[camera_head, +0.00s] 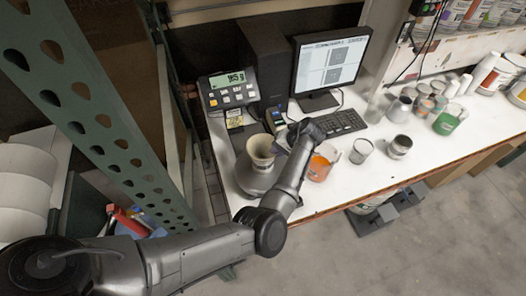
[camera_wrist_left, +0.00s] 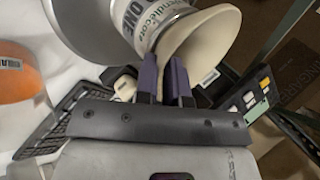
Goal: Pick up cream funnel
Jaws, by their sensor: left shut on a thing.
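The cream funnel (camera_head: 260,147) stands with its wide mouth up at the left end of the white table, above the grey base (camera_head: 254,181). In the left wrist view, the funnel (camera_wrist_left: 208,32) flares out above a white printed label reading "ONE". My left gripper (camera_head: 281,141) reaches to the funnel's right side. In the left wrist view, the purple fingers of my left gripper (camera_wrist_left: 165,78) are shut on the funnel's rim. The fingertips are partly hidden behind the rim. My right gripper is not in view.
A scale display (camera_head: 228,82) and a monitor (camera_head: 331,62) stand behind, with a keyboard (camera_head: 341,122) in front. An orange container (camera_head: 319,169) is close to the right of my left gripper. Several cups and cans, including a green one (camera_head: 446,123), fill the table's right.

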